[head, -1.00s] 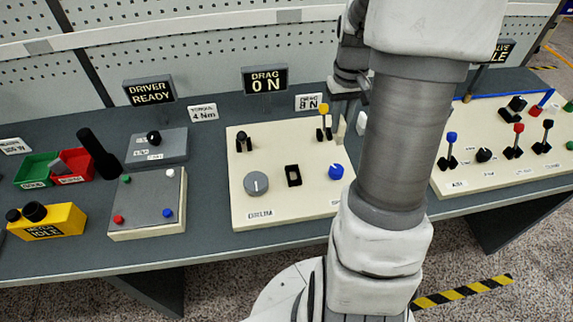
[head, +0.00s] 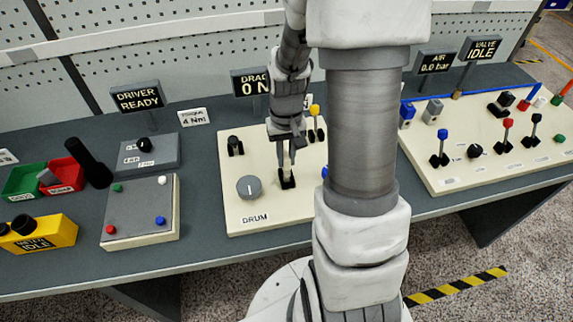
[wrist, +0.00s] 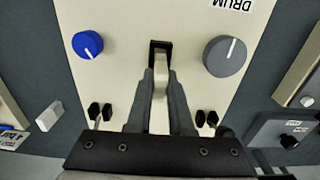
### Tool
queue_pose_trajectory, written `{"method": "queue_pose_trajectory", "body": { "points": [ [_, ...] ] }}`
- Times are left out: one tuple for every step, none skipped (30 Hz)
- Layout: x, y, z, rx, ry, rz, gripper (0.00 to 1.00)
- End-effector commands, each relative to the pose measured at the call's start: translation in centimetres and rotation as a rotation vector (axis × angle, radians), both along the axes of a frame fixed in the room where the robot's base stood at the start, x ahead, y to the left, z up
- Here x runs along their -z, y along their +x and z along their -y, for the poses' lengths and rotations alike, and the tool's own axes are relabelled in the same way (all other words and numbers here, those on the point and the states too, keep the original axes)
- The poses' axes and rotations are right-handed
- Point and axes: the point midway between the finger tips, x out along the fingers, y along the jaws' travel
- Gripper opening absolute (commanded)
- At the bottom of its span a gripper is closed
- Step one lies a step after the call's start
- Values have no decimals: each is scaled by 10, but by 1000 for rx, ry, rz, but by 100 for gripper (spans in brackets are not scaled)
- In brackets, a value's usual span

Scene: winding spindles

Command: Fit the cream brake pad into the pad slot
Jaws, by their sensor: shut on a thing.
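My gripper (head: 286,160) is over the cream drum panel (head: 240,212), pointing down at the black-framed pad slot (head: 287,183). In the wrist view, my gripper (wrist: 160,78) is shut on the cream brake pad (wrist: 160,92), a narrow pale piece between the two dark fingers. The pad's far end lines up with the slot, whose black frame (wrist: 160,43) shows around it. I cannot tell whether the tip is inside the slot or just above it, nor how deep. The fingers hide the pad's sides.
A grey drum knob (head: 248,187) and a blue knob (wrist: 87,45) flank the slot. A yellow-topped lever (head: 315,122) and a black switch (head: 234,145) stand behind it. The DRAG sign (head: 248,82) is partly hidden by my arm.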

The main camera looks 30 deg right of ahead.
Motion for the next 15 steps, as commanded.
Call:
{"method": "queue_pose_trajectory", "body": {
  "points": [
    [9,-1,0,0,1,-5,0],
    [14,-1,0,0,3,-5,0],
    [20,-1,0,1,2,-5,0],
    [24,-1,0,1,3,-5,0],
    [27,-1,0,1,2,-5,0],
    [31,-1,0,1,1,-4,0],
    [32,-1,0,1,1,-4,0],
    [33,-1,0,1,1,-3,0],
    [34,-1,0,1,1,-2,0],
    [34,0,0,1,0,-1,0],
    [34,0,0,1,0,-1,0],
    [34,0,0,0,0,-1,0],
    [34,0,0,0,0,-1,0],
    [34,0,0,0,0,-1,0],
    [34,0,0,0,0,-1,0]
  ]
}}
